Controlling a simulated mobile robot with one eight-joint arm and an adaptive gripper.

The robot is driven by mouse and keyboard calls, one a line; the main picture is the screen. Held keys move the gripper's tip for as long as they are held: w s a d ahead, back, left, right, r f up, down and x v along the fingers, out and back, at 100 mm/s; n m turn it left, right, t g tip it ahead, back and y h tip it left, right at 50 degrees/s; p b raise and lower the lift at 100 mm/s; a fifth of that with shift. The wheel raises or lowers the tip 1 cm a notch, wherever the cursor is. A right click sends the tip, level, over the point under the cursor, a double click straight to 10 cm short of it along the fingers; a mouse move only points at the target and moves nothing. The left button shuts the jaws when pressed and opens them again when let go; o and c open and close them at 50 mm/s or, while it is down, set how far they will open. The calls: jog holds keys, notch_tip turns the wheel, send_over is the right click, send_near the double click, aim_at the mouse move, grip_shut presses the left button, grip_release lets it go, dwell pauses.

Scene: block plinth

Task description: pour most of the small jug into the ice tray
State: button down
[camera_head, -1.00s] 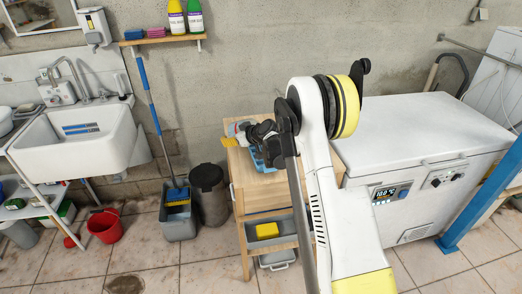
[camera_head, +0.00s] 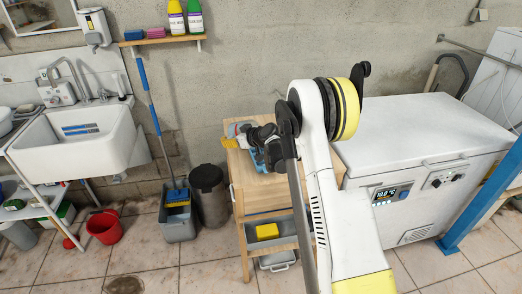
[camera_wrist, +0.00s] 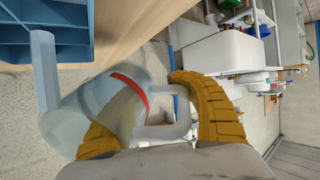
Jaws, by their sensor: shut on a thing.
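The small jug is a pale, see-through vessel (camera_wrist: 75,115) with a red line on its wall, seen in the wrist view. My gripper (camera_wrist: 155,122) has ridged yellow fingers on both sides of the jug's handle and is shut on the jug. The jug looks tilted; how much liquid is in it I cannot tell. The blue ice tray (camera_wrist: 75,35) shows its compartments at the upper left of the wrist view, beside the jug. In the head view my gripper (camera_head: 231,144) is over the wooden stand, and the tray (camera_head: 258,163) is partly hidden by my arm.
The wooden stand (camera_head: 262,197) has a lower shelf with a grey bin and a yellow item. A dark bin (camera_head: 208,190) and a mop bucket stand left of it. A white chest freezer (camera_head: 420,125) stands close on the right. The wall is behind.

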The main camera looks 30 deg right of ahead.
aim_at(230, 136)
jog(key=shift+r+t+y, duration=0.3)
jog(key=shift+r+t, duration=0.5)
jog(key=shift+r, duration=0.3)
dwell(1.1)
jog(key=shift+s+d+r, duration=0.15)
jog(key=shift+s+r, duration=0.05)
jog(key=shift+r, duration=0.45)
dwell(0.6)
